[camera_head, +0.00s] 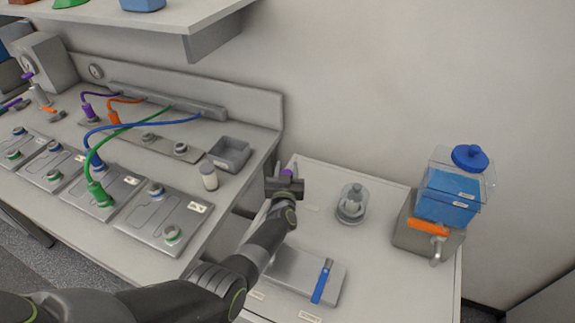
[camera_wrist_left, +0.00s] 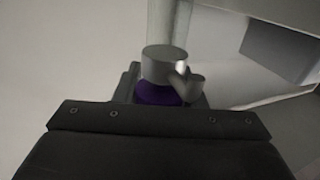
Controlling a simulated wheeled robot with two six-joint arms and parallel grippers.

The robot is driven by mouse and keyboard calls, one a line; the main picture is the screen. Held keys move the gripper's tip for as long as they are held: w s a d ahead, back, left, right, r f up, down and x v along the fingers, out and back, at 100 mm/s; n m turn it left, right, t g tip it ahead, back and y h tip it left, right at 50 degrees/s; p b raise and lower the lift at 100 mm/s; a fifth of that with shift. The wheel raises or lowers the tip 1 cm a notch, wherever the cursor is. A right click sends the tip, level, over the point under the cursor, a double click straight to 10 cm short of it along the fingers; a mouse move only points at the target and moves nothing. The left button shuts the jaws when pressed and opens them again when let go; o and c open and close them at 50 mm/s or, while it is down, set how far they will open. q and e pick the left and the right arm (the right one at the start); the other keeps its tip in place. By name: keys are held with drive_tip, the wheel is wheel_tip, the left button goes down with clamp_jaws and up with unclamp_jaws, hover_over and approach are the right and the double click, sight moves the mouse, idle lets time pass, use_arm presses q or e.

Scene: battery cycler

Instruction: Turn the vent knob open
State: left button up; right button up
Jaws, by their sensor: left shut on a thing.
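My left gripper (camera_head: 285,187) is over the back left of the right-hand table, close to the wall. It is shut on a purple piece, which looks like a knob (camera_head: 287,174). In the left wrist view the purple knob (camera_wrist_left: 158,94) shows just past the gripper body, under a grey cylinder (camera_wrist_left: 164,62) with a short side stub. Whether this is the vent knob, and its turn angle, I cannot tell. The gripper body hides its lower part and the fingertips. My right gripper is not in view.
A clear glass jar (camera_head: 352,204) stands right of the gripper. Farther right is a blue-filled tank (camera_head: 447,197) with a blue cap and orange handle. A grey plate (camera_head: 296,275) with a blue-handled tool lies in front. The cabled bench (camera_head: 222,186) is left.

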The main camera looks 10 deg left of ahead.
use_arm(q)
drive_tip(key=shift+n+y, duration=0.5)
drive_tip(key=shift+y, duration=0.2)
drive_tip(key=shift+a+f+n+g+y+b, duration=0.1)
drive_tip(key=shift+f+n+g+y+b, duration=0.1)
drive_tip(key=shift+n+y+b, duration=0.25)
drive_tip(key=shift+a+f+n+g+y+b, duration=0.1)
drive_tip(key=shift+n+g+y, duration=0.15)
drive_tip(key=shift+y, duration=0.4)
drive_tip(key=shift+s+a+r+n+g+y+b, duration=0.1)
drive_tip(key=shift+s+a+n+g+y+b, duration=0.1)
drive_tip(key=shift+n+g+y+b, duration=2.1)
drive_tip(key=shift+s+a+r+n+g+y+b, duration=0.2)
drive_tip(key=shift+n+g+y+b, duration=0.75)
drive_tip(key=shift+b, duration=2.5)
drive_tip(key=shift+s+a+f+n+g+y+b, duration=0.1)
drive_tip(key=shift+s+a+n+g+y+b, duration=0.15)
drive_tip(key=shift+n+g+y+b, duration=2)
drive_tip(key=shift+m+t+h+b, duration=0.4)
drive_tip(key=shift+m+t+b, duration=0.2)
drive_tip(key=shift+m+t, duration=0.35)
drive_tip(key=o, duration=1)
drive_tip(key=shift+r, duration=0.1)
